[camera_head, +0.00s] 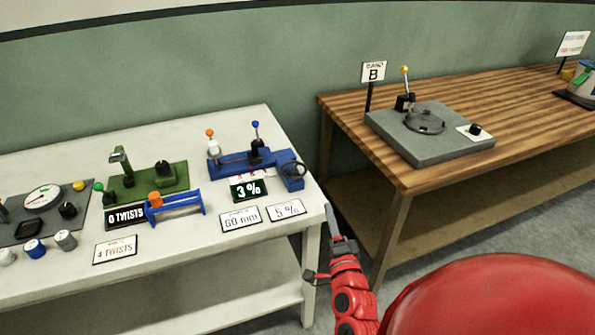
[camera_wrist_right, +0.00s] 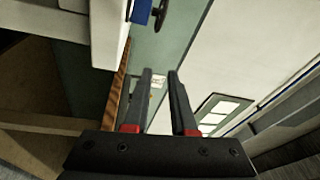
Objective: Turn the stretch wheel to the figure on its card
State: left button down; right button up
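The stretch wheel (camera_head: 293,172) is a dark handwheel on the right end of the blue device (camera_head: 232,164), near the white table's right edge. A white card (camera_head: 286,210) reads 5 %. My right gripper (camera_head: 320,243) is beyond the table's right edge, below and right of the wheel, apart from it. In the right wrist view its two fingers (camera_wrist_right: 160,76) stand apart with nothing between them. The wheel (camera_wrist_right: 160,16) and part of the blue device (camera_wrist_right: 142,10) show at that view's top. My left gripper is out of view.
Another card (camera_head: 241,219) reads 60 mm. A green device (camera_head: 150,182) with a 0 TWISTS display and a grey gauge panel (camera_head: 30,222) stand to the left. A wooden bench (camera_head: 430,178) with a grey turntable unit (camera_head: 430,135) stands right, across a gap.

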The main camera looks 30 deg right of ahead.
jog(key=a+r+y, duration=0.1)
jog(key=a+y, duration=0.1)
jog(key=y, duration=0.1)
send_near(299, 178)
jog(key=shift+y, duration=0.3)
jog(key=x, duration=1.1)
jog(key=shift+s+d+r+p, duration=0.1)
jog(key=shift+p, duration=0.3)
grip_shut()
